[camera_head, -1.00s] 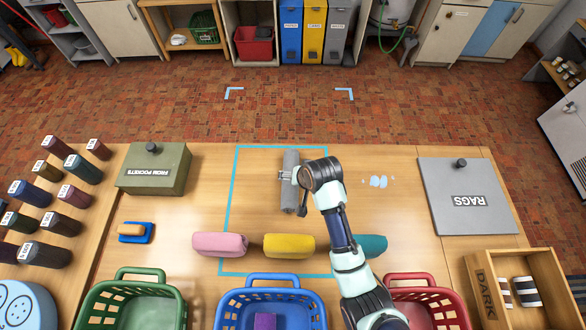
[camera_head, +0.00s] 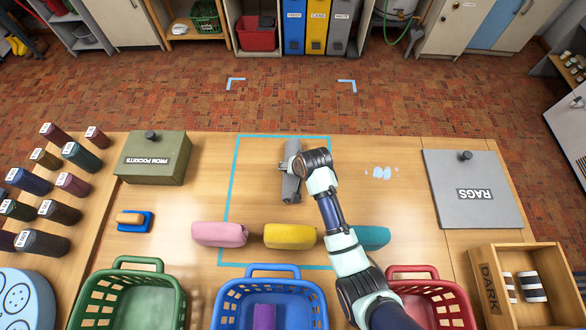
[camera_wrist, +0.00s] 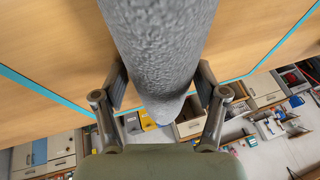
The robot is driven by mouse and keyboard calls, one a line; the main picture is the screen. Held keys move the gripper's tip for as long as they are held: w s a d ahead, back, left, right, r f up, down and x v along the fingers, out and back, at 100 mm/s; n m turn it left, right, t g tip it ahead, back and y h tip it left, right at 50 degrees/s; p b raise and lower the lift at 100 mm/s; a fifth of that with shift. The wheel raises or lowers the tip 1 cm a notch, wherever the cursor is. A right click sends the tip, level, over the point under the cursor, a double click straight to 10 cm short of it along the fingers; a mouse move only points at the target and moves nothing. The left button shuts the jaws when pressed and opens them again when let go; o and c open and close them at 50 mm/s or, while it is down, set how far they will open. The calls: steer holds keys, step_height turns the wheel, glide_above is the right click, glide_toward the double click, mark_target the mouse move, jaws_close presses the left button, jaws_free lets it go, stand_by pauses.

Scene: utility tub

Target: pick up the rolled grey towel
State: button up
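The rolled grey towel (camera_head: 291,185) lies lengthwise on the table inside the teal tape outline, towards its far side. My gripper (camera_head: 285,166) is at the middle of the towel in the head view, with my wrist just to its right. In the wrist view the towel (camera_wrist: 162,45) fills the space between my two finger pads (camera_wrist: 160,85), one on each side. I see no clear gap at either pad, but cannot tell whether they press on it. The towel looks to rest on the table, though its underside is hidden.
A pink roll (camera_head: 219,234), a yellow roll (camera_head: 290,236) and a partly hidden teal roll (camera_head: 373,237) lie nearer. Green (camera_head: 125,262), blue (camera_head: 272,269) and red (camera_head: 412,270) baskets line the front. A green box (camera_head: 152,160) stands left, a grey RAGS lid (camera_head: 472,190) right.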

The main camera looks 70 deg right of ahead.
steer(key=c, duration=0.9)
